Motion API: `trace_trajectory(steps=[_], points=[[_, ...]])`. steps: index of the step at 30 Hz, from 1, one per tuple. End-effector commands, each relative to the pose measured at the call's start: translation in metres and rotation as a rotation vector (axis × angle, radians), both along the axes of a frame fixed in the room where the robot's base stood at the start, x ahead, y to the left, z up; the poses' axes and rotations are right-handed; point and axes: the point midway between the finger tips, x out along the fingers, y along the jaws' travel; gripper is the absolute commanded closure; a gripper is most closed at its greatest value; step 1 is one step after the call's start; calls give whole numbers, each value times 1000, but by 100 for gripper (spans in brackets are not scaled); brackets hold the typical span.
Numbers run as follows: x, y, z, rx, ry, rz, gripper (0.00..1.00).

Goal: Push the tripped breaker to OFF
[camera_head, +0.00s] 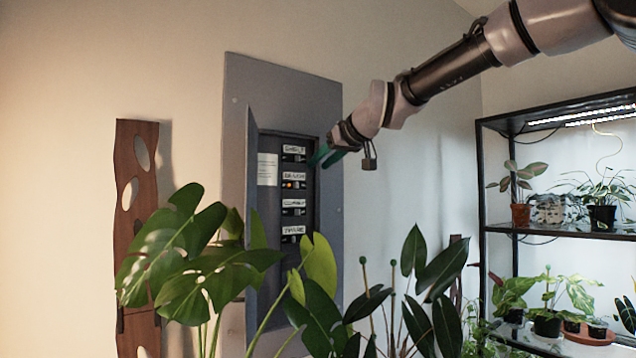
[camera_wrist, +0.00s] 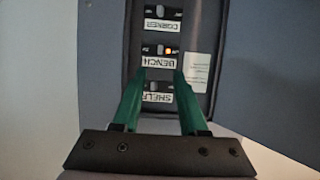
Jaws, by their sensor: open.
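The grey breaker panel (camera_head: 284,84) is on the wall with its door (camera_head: 252,150) open to the left. Several breakers sit in a column inside. The second from the top, the BENCH breaker (camera_head: 299,185), has a lit orange light; I take it as the tripped one. It also shows in the wrist view (camera_wrist: 160,50), where the labels appear upside down. My gripper (camera_head: 322,156) is open and empty at the cabinet's right edge, near the top breaker. In the wrist view its green fingertips (camera_wrist: 160,76) are apart, around the BENCH label. Contact cannot be told.
A large-leaved plant (camera_head: 185,250) and a second leafy plant (camera_head: 425,270) stand in front, overlapping the panel's lower part. A black shelf rack (camera_head: 480,205) with potted plants is at right. A wooden piece (camera_head: 135,220) is on the left wall.

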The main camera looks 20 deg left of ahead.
Motion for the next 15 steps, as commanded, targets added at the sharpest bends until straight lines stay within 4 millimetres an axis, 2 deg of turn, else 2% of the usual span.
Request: trace_trajectory(steps=[15], points=[[52,60,-34,-2,2,-1,57]])
